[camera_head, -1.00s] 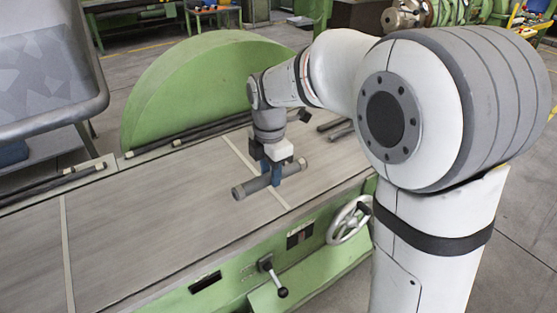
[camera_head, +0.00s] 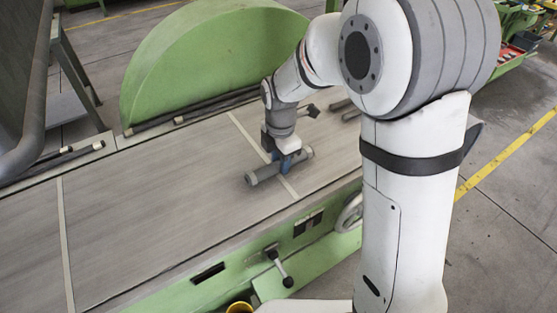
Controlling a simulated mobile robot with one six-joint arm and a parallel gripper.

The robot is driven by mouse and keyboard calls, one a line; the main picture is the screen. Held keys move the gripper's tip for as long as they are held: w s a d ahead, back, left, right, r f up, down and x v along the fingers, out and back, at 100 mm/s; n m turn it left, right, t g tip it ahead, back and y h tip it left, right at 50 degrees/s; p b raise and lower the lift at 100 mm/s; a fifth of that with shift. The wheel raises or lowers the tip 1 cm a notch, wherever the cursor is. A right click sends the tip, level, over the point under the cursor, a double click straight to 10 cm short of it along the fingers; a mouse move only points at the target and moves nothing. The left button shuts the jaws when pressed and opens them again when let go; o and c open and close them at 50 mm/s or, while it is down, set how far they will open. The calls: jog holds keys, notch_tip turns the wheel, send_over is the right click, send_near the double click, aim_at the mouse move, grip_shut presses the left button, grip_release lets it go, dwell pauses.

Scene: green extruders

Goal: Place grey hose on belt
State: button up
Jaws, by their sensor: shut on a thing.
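The grey hose (camera_head: 264,174) is a short grey tube with thicker ends, low over the belt and lying across a pale seam line. My gripper (camera_head: 287,163), with blue fingers, is shut on the hose near its right part. The belt (camera_head: 150,215) is the long grey-brown flat surface of the green machine. The hose looks at or very near the belt surface; I cannot tell whether it touches. The fingertips are partly hidden by the hose and the gripper body.
A large green half-round guard (camera_head: 205,60) stands behind the belt. Dark rods lie along the belt's back edge. A lever (camera_head: 281,268) and a handwheel (camera_head: 349,214) are on the machine's front. A grey bin (camera_head: 22,80) is at the left. The belt's left part is clear.

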jog(key=shift+f, duration=0.4)
jog(key=shift+f, duration=0.2)
jog(key=o, duration=1)
jog(key=shift+s, duration=0.1)
jog(key=shift+o, duration=0.2)
notch_tip(320, 180, up, 12)
jog(key=shift+r, duration=0.25)
jog(key=s+d+m+t, duration=0.3)
jog(key=s+d+m, duration=1.3)
jog(key=m, duration=0.8)
jog(key=shift+s+d+m, duration=0.35)
jog(key=shift+s+m, duration=0.05)
jog(key=shift+s, duration=0.6)
